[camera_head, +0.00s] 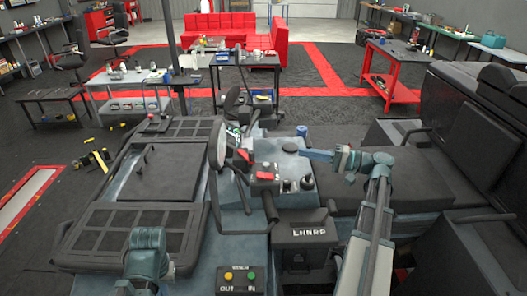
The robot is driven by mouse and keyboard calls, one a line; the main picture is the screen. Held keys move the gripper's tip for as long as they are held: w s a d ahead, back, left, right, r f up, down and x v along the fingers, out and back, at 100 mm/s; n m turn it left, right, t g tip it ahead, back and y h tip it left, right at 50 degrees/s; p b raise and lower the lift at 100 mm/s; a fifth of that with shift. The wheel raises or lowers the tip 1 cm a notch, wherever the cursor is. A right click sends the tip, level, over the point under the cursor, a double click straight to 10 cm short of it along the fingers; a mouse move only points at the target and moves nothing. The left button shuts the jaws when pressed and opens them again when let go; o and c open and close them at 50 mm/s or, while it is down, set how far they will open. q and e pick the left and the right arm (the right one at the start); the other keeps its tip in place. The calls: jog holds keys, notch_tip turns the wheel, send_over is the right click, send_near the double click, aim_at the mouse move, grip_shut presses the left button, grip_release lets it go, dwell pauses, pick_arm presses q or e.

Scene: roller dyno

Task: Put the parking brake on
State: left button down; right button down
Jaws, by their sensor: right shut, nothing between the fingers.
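The console (285,160) of a vehicle-like machine fills the middle of the view. It carries a red switch or handle (266,176), a second red part (244,154) near the steering wheel (221,145), and several dark knobs (307,182). I cannot tell which control is the parking brake. A black shifter box (308,233) marked with gear letters stands in front. My right gripper (308,153) is shut and empty, pointing left over the console's right side; whether it touches anything is unclear. My left arm shows at the bottom left, its gripper out of view.
Dark seats (440,150) stand on the right; a dark grated deck (130,230) lies left. A small blue cylinder (302,131) is just behind my right gripper. Tables and a red sofa (220,28) are farther back.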

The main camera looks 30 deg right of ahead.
aim_at(265, 163)
jog(key=x, duration=0.4)
jog(key=s+a+x, duration=0.1)
jog(key=x, duration=0.6)
jog(key=shift+a, duration=0.45)
jog(key=shift+w+a, duration=0.1)
jog(key=shift+a, duration=0.55)
jog(key=shift+s+a, duration=0.3)
jog(key=shift+a, duration=0.35)
jog(key=shift+s+a, duration=0.3)
jog(key=shift+a, duration=0.3)
jog(key=shift+w+d, duration=0.1)
jog(key=shift+d, duration=0.05)
